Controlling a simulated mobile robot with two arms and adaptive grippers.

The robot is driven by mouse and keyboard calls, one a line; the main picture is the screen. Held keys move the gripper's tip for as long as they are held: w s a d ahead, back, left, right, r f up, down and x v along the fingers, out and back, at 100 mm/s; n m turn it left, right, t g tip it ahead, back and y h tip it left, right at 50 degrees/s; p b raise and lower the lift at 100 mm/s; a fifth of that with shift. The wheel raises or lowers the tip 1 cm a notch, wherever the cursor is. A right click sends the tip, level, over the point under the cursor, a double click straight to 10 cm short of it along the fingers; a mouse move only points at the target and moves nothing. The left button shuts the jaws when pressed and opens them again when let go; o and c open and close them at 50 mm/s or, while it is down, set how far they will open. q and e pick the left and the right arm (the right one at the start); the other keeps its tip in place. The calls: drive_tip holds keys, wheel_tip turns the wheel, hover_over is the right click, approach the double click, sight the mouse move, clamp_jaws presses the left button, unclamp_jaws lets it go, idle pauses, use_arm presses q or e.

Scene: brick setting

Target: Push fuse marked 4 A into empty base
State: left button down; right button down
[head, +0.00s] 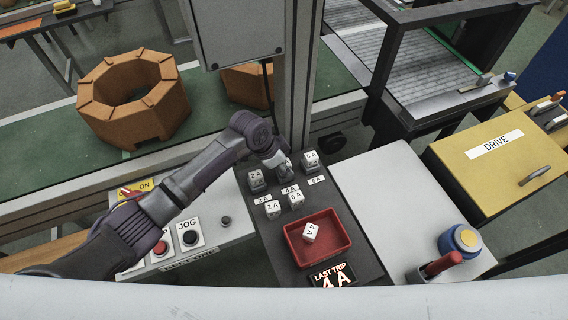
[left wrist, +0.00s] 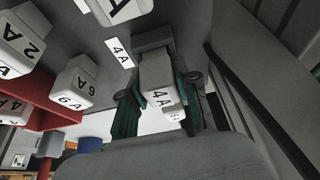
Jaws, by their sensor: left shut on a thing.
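My left gripper (head: 283,166) is over the dark panel (head: 262,232), at the middle of the back row. In the left wrist view its fingers (left wrist: 160,105) are shut on a white fuse marked 4 A (left wrist: 158,82). The fuse's far end meets a dark grey base (left wrist: 153,41), beside a 4 A label (left wrist: 120,52). I cannot tell how deep it sits. Another white fuse marked 4 A (head: 310,232) lies in the red tray (head: 340,226). My right gripper is not in view.
Seated fuses flank my gripper: one left (head: 256,178), one right (head: 310,160). White fuses marked 2 A (head: 272,208) and 6 A (head: 296,198) stand between that row and the tray. A display (head: 332,275) reads LAST TRIP 4 A. A post (head: 296,80) rises behind.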

use_arm(q)
drive_tip(key=shift+f, duration=0.2)
drive_tip(key=shift+c, duration=1.8)
unclamp_jaws()
drive_tip(key=shift+r, duration=0.1)
wheel_tip(320, 180, up, 6)
drive_tip(key=p, duration=0.5)
drive_tip(key=shift+p, duration=0.4)
